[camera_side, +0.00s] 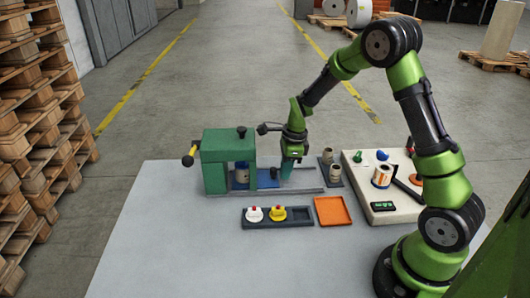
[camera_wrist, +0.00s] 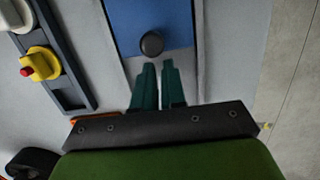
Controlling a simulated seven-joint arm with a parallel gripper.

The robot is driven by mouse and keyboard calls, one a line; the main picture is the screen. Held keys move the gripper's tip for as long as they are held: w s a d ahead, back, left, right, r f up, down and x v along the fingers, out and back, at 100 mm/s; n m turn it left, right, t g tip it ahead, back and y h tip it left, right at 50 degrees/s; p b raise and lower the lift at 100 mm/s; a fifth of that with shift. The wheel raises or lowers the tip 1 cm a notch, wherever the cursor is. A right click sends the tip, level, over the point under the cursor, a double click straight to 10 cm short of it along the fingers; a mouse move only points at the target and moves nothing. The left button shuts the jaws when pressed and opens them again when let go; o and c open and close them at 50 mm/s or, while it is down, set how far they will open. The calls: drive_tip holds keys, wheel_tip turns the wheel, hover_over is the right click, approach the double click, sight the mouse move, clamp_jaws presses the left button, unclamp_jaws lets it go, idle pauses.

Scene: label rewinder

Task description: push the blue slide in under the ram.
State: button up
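The blue slide (camera_side: 262,181) lies in the grey rails of the green press (camera_side: 228,150), partly inside the frame, with a beige roll (camera_side: 241,173) on it under the press's top. The slide (camera_wrist: 170,22) fills the top middle of the wrist view, with a round black knob (camera_wrist: 151,44) near its close edge. My gripper (camera_wrist: 158,64) has its two green fingers close together, with only a thin gap and nothing between them. In the side view my gripper (camera_side: 288,174) is low over the rails, right of the knob. The fingertips are right by the knob; I cannot tell whether they touch it.
A dark tray (camera_side: 300,222) with a white-and-red and a yellow-and-red piece lies in front of the press. An orange tray (camera_side: 332,211) is beside it. Beige rolls (camera_side: 328,157) stand right of the rails. A pale machine (camera_side: 385,212) is farther right. The rails beyond my gripper are empty.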

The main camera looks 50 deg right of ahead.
drive_tip(key=shift+s+d, duration=0.5)
wheel_tip(320, 180, up, 7)
idle(0.4)
drive_tip(key=s+a+r+n+t, duration=0.3)
drive_tip(key=s+a+r+n, duration=0.3)
drive_tip(key=n, duration=0.5)
drive_tip(key=s+a+r+n+t, duration=0.3)
drive_tip(key=s+a+r+n, duration=0.4)
drive_tip(key=s+r+n, duration=0.2)
drive_tip(key=s+n, duration=0.2)
drive_tip(key=n, duration=0.1)
drive_tip(key=shift+s+a+y, duration=0.15)
drive_tip(key=shift+s+y, duration=0.1)
drive_tip(key=shift+y, duration=0.15)
